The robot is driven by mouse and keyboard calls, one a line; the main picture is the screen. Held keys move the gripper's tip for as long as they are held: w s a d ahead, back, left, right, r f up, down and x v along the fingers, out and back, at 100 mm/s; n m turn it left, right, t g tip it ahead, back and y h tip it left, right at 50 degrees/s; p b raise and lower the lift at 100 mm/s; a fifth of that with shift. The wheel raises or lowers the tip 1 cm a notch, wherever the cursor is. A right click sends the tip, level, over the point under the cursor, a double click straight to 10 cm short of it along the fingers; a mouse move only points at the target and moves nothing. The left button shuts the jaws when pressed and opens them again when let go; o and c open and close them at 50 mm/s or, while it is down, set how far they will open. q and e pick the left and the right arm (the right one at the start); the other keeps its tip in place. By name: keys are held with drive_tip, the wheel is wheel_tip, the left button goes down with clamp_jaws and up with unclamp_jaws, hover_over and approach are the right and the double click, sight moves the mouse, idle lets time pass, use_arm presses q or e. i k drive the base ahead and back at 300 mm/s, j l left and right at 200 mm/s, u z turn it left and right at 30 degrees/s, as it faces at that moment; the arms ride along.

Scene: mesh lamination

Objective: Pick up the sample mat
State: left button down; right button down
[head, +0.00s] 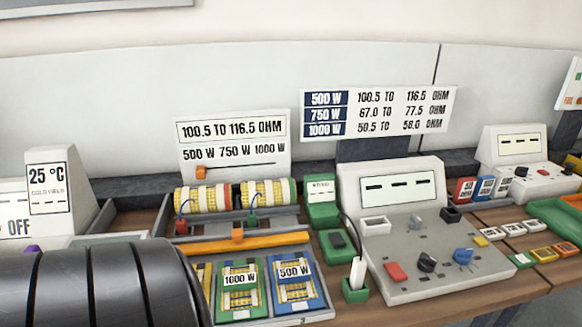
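Several flat mesh mats lie side by side in a grey tray (318,316) at the lower middle of the head view. One has a green border and a 1000 W label (240,301). One has a blue border and a 500 W label (291,291). A yellow-edged one (204,279) at the left is mostly hidden behind a large dark ribbed shape, which may be part of my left arm. I cannot tell which of these is the sample mat. Neither gripper shows.
A meter console (432,256) with knobs stands to the right. A green holder (355,291) with a white probe sits between. A 25 °C unit (48,192) stands at left.

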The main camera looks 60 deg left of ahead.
sight(241, 296)
drive_tip(key=j+u, duration=0.1)
drive_tip(key=u, duration=2.1)
